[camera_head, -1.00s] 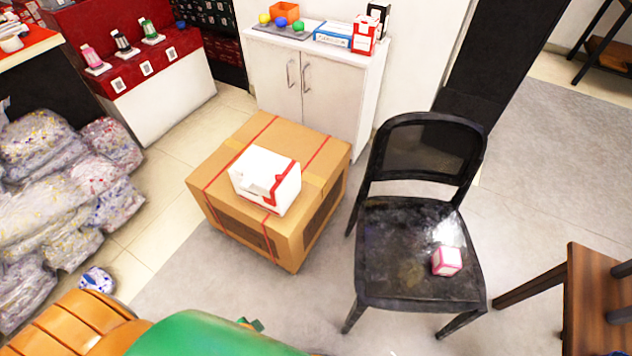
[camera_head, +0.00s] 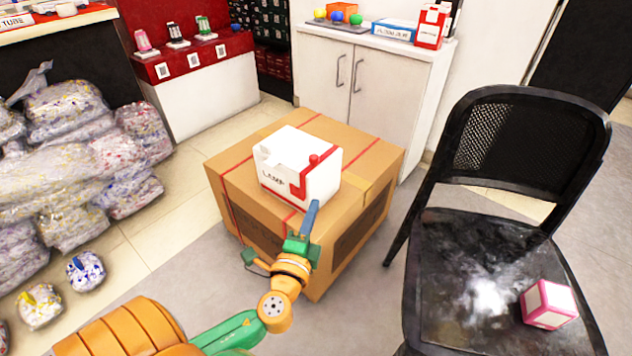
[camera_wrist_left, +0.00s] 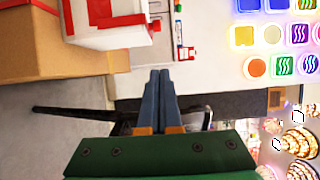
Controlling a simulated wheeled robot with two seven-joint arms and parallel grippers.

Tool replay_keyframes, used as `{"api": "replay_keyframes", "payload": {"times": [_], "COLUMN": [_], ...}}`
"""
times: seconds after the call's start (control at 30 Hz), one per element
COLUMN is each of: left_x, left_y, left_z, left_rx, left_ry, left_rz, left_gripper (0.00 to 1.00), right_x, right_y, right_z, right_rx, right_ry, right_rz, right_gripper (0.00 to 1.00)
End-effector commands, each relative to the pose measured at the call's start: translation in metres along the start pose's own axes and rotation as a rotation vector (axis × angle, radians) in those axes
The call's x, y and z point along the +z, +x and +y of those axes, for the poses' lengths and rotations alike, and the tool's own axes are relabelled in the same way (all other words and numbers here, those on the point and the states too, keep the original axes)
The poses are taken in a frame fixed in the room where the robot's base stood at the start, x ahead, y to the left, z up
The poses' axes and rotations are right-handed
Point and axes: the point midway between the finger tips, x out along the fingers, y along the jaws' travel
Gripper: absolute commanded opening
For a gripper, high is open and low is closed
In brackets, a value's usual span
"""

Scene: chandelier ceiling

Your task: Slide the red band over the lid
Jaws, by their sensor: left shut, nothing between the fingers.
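A white box with dark lettering (camera_head: 285,178) sits on the taped brown carton. The red band (camera_head: 302,184) lies along the right part of its front face and up to its top right edge, with a round red knob (camera_head: 314,159) near the top. My left gripper (camera_head: 313,206) is shut and empty, its blue fingers pointing up just in front of the box's lower right corner. I cannot tell if they touch it. In the left wrist view, the shut fingers (camera_wrist_left: 158,75) are beside the box (camera_wrist_left: 120,36). My right gripper is not in view.
The brown carton (camera_head: 370,185) has red straps. A black chair (camera_head: 455,240) with a pink and white cube (camera_head: 548,303) stands to the right. A white cabinet (camera_head: 390,95) is behind. Plastic-wrapped bags (camera_head: 85,170) are piled at the left. Grey floor lies between.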

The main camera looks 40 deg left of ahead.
Motion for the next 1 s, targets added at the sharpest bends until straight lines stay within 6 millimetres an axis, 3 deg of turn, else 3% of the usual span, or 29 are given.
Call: {"api": "replay_keyframes", "payload": {"times": [0.27,0.73,1.0], "left_x": [0.000,0.000,0.026], "left_y": [0.007,0.104,0.127], "left_z": [-0.001,0.001,0.001], "left_rx": [0.002,0.001,0.005], "left_ry": [-0.001,-0.001,-0.001], "left_rz": [0.001,-0.001,0.001], "left_gripper": [0.00,0.00,0.00], "right_x": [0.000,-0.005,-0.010], "right_y": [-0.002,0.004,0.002], "right_z": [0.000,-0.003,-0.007], "right_rx": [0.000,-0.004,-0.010], "right_ry": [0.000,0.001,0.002], "right_rz": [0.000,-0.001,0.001], "right_gripper": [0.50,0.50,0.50]}}
